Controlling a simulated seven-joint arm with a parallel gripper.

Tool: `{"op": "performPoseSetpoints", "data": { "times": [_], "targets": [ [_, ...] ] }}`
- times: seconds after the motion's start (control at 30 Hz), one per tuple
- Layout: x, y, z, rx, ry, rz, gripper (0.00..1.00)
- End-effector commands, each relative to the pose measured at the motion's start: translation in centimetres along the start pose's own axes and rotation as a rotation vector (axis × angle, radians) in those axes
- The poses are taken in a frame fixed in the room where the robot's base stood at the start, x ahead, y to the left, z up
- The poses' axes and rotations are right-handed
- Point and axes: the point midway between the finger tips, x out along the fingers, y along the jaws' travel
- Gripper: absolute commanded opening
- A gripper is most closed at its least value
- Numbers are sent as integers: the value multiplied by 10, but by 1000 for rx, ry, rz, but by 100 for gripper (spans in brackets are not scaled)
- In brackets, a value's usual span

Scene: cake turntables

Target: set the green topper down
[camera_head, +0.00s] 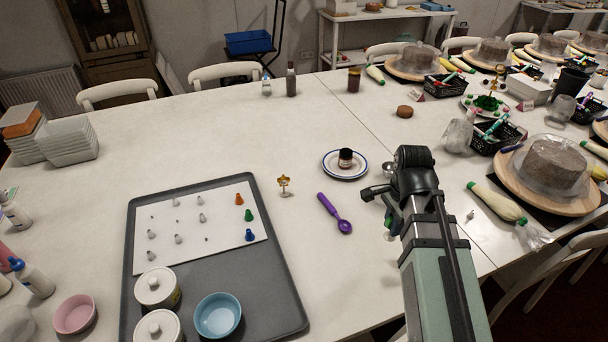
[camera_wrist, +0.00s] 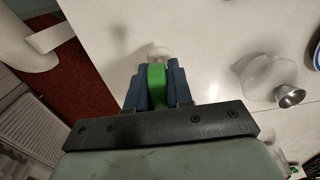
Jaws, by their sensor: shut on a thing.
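The green topper (camera_wrist: 157,85) is between the blue fingers of my gripper (camera_wrist: 155,82) in the wrist view. My gripper is shut on it. A pale rounded bit (camera_wrist: 158,53) shows just beyond the fingertips; I cannot tell whether it belongs to the topper. In the head view, my gripper (camera_head: 375,194) is over the white table (camera_head: 275,120), right of the purple scoop (camera_head: 332,212). The topper is mostly hidden there by my arm. I cannot tell whether it touches the table.
A gold topper (camera_head: 284,184) stands left of the scoop. A small dark jar (camera_head: 346,158) stands on a blue-rimmed plate (camera_head: 333,172). A grey tray (camera_head: 262,285) holds nozzles and bowls. Cakes stand on turntables (camera_head: 512,185) at right.

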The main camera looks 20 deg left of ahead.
Motion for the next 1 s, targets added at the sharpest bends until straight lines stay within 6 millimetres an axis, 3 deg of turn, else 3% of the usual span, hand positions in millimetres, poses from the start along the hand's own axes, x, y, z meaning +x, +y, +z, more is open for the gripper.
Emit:
{"op": "performPoseSetpoints", "data": {
  "times": [0.17,0.6,0.83,1.0],
  "targets": [
    [3,-46,37,-89,0,0,0],
    [2,-228,111,-248,0,1,0],
    [1,-322,132,-256,0,0,0],
    [0,-383,130,-220,0,0,0]
  ]
}}
